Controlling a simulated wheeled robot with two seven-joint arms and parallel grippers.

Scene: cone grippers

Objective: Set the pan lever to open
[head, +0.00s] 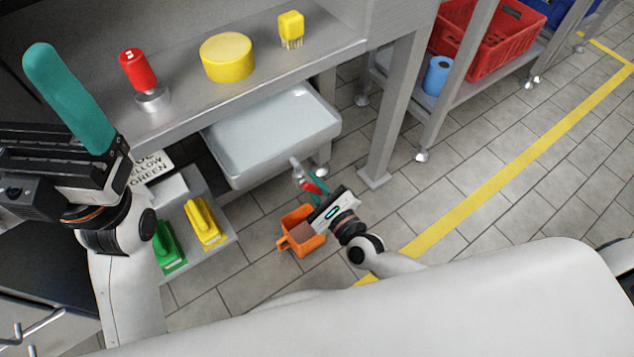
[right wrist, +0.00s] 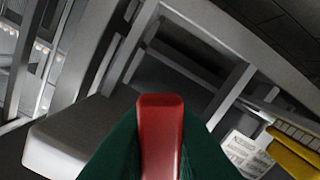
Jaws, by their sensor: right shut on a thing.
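The red pan lever (head: 311,187) sits by a small metal fitting (head: 297,168) below the front corner of the pale grey pan (head: 232,150). My right gripper (head: 317,186) is shut on the lever. In the right wrist view the red lever (right wrist: 160,130) stands between the dark green fingers (right wrist: 160,150). The lever's base and pivot are hidden there. My left gripper (head: 70,95) is raised at the left, away from the lever. Its teal finger shows, but its opening cannot be made out.
An orange bucket (head: 290,243) stands beneath my right gripper. A red object (head: 137,70), a yellow round block (head: 227,57) and a yellow brush (head: 291,27) stand on the counter. Yellow (head: 203,222) and green (head: 168,248) tools lie on a low shelf. Floor to the right is clear.

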